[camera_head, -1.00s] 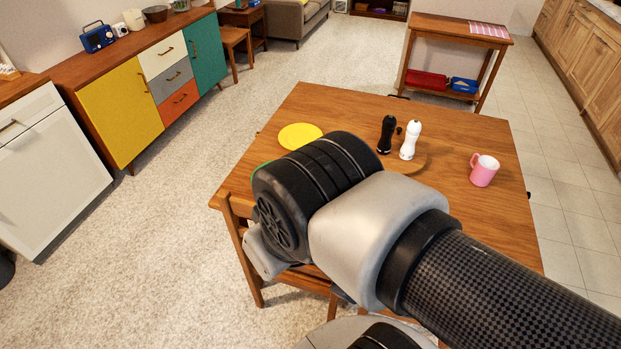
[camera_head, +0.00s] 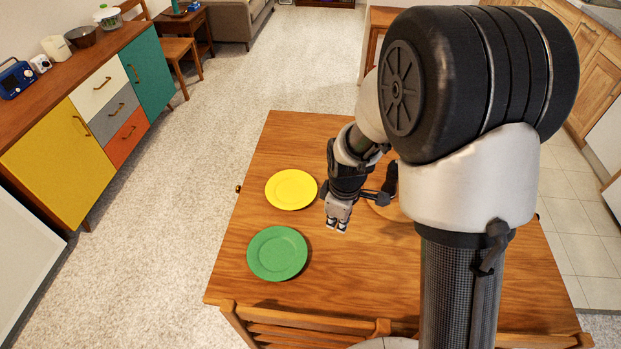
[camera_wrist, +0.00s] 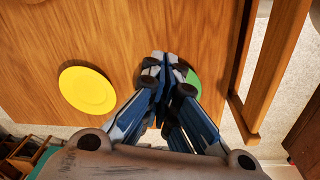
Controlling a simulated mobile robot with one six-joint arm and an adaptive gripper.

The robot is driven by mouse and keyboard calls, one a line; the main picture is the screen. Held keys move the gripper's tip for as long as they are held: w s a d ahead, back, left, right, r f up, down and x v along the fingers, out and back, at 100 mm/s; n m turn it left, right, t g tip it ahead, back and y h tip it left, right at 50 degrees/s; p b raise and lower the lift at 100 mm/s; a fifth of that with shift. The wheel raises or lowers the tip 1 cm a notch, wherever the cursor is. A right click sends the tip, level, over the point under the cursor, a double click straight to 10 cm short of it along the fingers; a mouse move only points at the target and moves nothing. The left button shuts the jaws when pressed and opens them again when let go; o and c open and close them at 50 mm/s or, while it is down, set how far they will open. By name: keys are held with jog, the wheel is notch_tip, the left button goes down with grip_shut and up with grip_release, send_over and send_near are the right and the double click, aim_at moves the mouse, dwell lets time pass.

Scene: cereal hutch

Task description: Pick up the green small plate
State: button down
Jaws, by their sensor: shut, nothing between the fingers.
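The green small plate (camera_head: 277,253) lies flat on the wooden table (camera_head: 350,290), near its front left corner, in the head view. In the wrist view the green plate (camera_wrist: 193,78) is mostly hidden behind my fingers; only a sliver shows. My gripper (camera_head: 336,230) is above the table, to the right of the green plate and a little farther back, apart from it. In the wrist view my gripper (camera_wrist: 160,68) has its fingertips together with nothing between them.
A yellow plate (camera_head: 291,189) lies just behind the green one; it also shows in the wrist view (camera_wrist: 87,91). A chair (camera_head: 300,330) stands at the table's front edge. The table's front middle is clear.

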aim_at(267, 257)
jog(key=f+n, duration=0.1)
jog(key=f, duration=0.6)
jog(key=a+f+n, duration=0.1)
jog(key=f, duration=0.6)
jog(key=f+n+g+b, duration=0.1)
jog(key=f, duration=0.5)
jog(key=shift+s+a+f+n, duration=0.2)
jog(key=shift+f+n, duration=0.1)
jog(key=shift+f, duration=0.1)
jog(key=a, duration=0.1)
jog(key=w+a, duration=0.1)
jog(key=a, duration=0.1)
jog(key=shift+a+f+b, duration=0.1)
jog(key=shift+b, duration=0.25)
jog(key=shift+a, duration=0.35)
jog(key=w+a+b, duration=0.1)
jog(key=a, duration=0.4)
jog(key=w+a+b, duration=0.1)
jog(key=a, duration=0.4)
jog(key=a+b, duration=0.1)
jog(key=a, duration=0.3)
jog(key=shift+w+a, duration=0.4)
jog(key=shift+d, duration=0.1)
